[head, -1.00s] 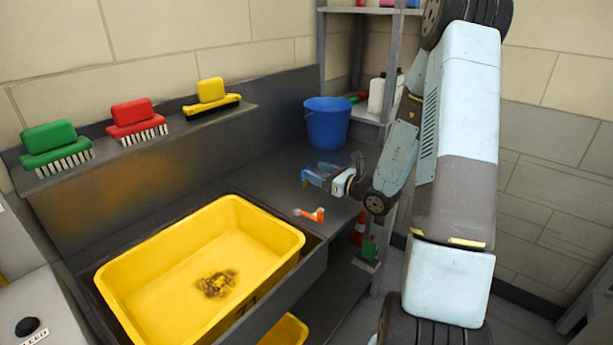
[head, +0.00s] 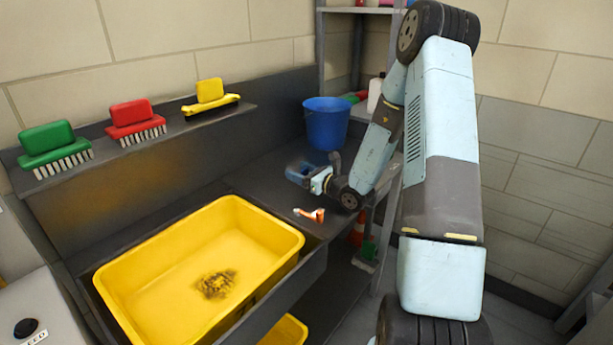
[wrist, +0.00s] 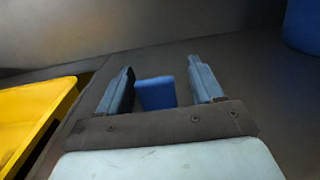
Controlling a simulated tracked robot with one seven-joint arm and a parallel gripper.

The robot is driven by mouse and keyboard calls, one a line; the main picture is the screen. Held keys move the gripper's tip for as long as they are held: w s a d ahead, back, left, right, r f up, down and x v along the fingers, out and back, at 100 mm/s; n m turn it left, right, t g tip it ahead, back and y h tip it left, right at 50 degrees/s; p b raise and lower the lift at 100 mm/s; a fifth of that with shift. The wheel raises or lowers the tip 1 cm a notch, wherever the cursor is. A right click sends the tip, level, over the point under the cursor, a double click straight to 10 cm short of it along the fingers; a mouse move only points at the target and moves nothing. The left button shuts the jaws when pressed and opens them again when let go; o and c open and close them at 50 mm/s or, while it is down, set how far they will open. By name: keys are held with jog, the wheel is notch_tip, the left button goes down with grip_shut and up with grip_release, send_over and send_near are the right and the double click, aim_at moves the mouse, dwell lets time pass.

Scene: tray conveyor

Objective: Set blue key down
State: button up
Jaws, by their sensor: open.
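The blue key (wrist: 156,93) shows in the wrist view as a plain blue block between the two fingers of my gripper (wrist: 161,70). The fingers stand apart, with a clear gap between the key and the right finger and a narrower one at the left finger. In the head view my gripper (head: 300,173) is low over the dark counter (head: 270,190), in front of the blue bucket. There I cannot tell the key from the bluish fingers. Whether the key's underside touches the counter is hidden.
The blue bucket (head: 327,124) stands behind my gripper. A small orange and white item (head: 310,214) lies at the counter's front edge. A yellow tub (head: 275,223) sits in the sink at left. Green, red and yellow brushes (head: 136,121) stand on the ledge.

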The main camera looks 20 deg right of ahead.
jog(key=shift+a, duration=0.1)
jog(key=shift+c, duration=0.3)
jog(key=c, duration=1.1)
jog(key=shift+r, duration=0.1)
